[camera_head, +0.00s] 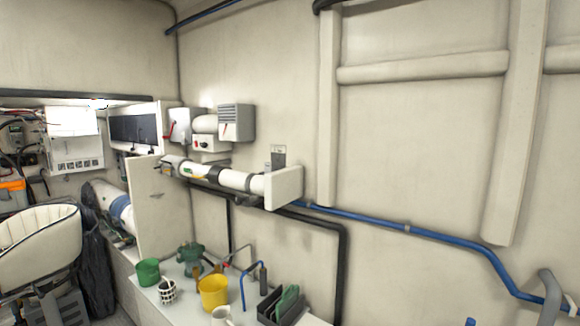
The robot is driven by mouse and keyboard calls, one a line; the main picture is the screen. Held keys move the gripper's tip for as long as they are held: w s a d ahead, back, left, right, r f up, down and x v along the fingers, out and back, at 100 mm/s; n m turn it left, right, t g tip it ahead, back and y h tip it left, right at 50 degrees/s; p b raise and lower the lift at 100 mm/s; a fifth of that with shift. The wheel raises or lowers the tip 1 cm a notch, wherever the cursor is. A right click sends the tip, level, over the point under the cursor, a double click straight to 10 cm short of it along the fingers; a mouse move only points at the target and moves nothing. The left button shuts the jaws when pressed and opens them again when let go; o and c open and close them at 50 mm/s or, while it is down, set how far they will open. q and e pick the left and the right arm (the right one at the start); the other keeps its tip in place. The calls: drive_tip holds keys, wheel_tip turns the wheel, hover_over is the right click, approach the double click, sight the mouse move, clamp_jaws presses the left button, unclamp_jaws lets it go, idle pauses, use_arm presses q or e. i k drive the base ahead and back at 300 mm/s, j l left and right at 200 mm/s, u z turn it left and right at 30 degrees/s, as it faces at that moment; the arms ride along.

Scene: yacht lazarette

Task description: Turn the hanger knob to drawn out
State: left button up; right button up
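I cannot tell for certain which part is the hanger knob. Candidates show on the back wall in the head view. A small white box (210,144) carries a dark round control and a red mark. A grey louvred box (236,122) to its right has a red pointer on its front. A white box (181,124) to the left has a red lever at its side. A small grey plate (278,155) with a dark label is fixed above the right end of a long white tube (232,180). Neither of my grippers shows in this view.
A white bench (150,292) below holds a green cup (147,272), a yellow bucket (213,292), a white mug (222,316) and a dark tray (270,312). A padded seat (40,235) stands left. A blue pipe (380,222) runs along the right wall.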

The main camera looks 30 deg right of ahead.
sight(238, 201)
drive_tip(key=i+j+z, duration=0.2)
drive_tip(key=z, duration=0.2)
drive_tip(key=i+j+z, duration=0.6)
drive_tip(key=z, duration=0.2)
